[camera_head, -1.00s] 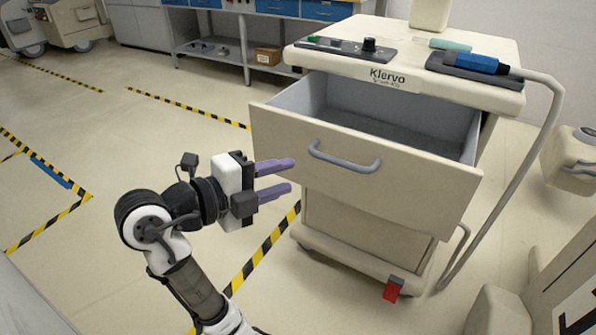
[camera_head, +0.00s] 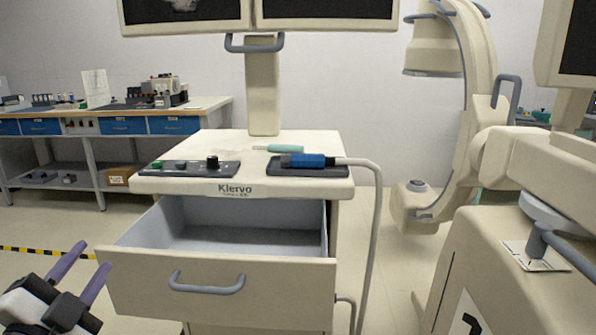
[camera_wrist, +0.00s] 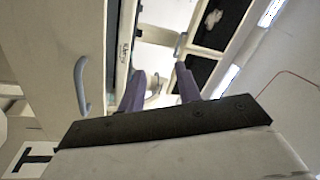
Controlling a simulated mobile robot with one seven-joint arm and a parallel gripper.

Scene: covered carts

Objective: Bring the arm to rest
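My gripper (camera_head: 84,275) is at the lower left of the head view, left of the open drawer's front. Its two purple fingers are spread apart with nothing between them. In the wrist view the fingers (camera_wrist: 160,90) also stand apart, with the cart beyond them. The cart (camera_head: 318,187) carries the name Klervo, and its top drawer (camera_head: 290,273) is pulled out and looks empty where I can see inside. The drawer's grey handle (camera_head: 206,284) is clear of my gripper. Most of my arm is out of the head view.
A blue-ended probe (camera_head: 305,160) with a cable lies on the cart top beside a control panel (camera_head: 190,168). Monitors (camera_head: 262,28) stand above. Another machine (camera_head: 500,235) blocks the right side. A workbench (camera_head: 100,125) is at the back left. Floor shows at the left.

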